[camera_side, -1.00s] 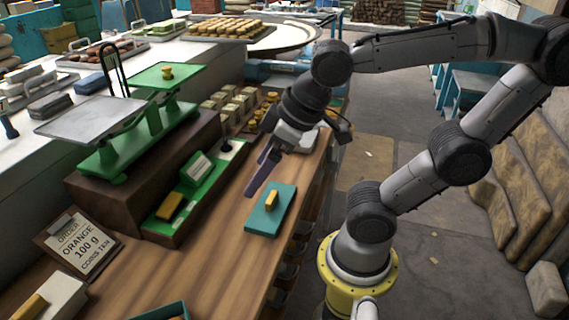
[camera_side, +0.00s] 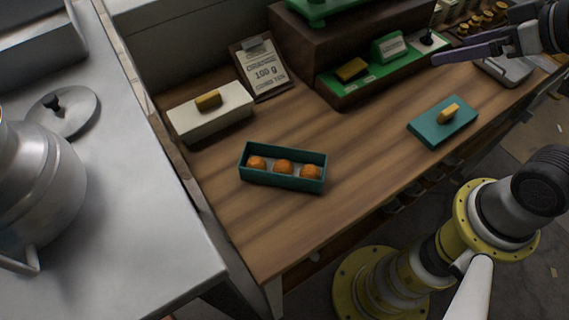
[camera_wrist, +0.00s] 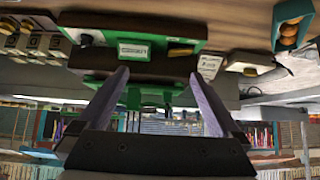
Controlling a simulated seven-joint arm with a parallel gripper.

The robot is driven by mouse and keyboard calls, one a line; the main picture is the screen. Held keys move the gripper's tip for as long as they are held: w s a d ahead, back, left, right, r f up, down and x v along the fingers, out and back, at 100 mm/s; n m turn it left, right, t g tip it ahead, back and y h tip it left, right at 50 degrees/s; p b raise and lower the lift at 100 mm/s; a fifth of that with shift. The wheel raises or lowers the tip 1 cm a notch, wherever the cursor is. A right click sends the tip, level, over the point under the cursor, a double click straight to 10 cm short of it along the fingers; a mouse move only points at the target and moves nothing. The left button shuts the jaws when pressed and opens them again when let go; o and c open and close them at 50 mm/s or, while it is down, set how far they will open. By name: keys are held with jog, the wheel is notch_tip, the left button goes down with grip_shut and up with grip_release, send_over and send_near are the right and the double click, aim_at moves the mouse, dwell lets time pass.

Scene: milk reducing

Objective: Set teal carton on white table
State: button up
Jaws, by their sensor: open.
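The teal carton (camera_side: 283,182) is an open box with three orange balls in it. It stands upright on the wooden counter (camera_side: 330,220). In the wrist view the carton (camera_wrist: 279,35) shows at the top right corner. The white table (camera_side: 150,250) is at the left, across a narrow gap from the counter. My gripper (camera_side: 452,48) is at the upper right of the side view, above the counter and well away from the carton. In the wrist view my gripper (camera_wrist: 158,85) has its fingers spread with nothing held between them.
A kettle (camera_side: 30,190) and a round lid (camera_side: 65,112) occupy part of the white table; its front is clear. A teal lid (camera_side: 440,128), a white box (camera_side: 212,115) and an order sign (camera_side: 262,68) are on the counter. A green scale (camera_side: 345,90) stands behind.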

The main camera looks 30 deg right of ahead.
jog(key=w+a+n+t+y, duration=0.2)
jog(key=w+a, duration=0.2)
jog(key=n+g+y, duration=0.2)
jog(key=n+y, duration=0.4)
jog(key=n, duration=0.1)
send_near(290, 165)
jog(key=shift+v, duration=1.2)
jog(key=shift+w+a, duration=0.1)
jog(key=shift+w, duration=0.1)
jog(key=x, duration=1.3)
jog(key=shift+a+f, duration=0.1)
jog(key=shift+f, duration=0.1)
jog(key=shift+c, duration=0.3)
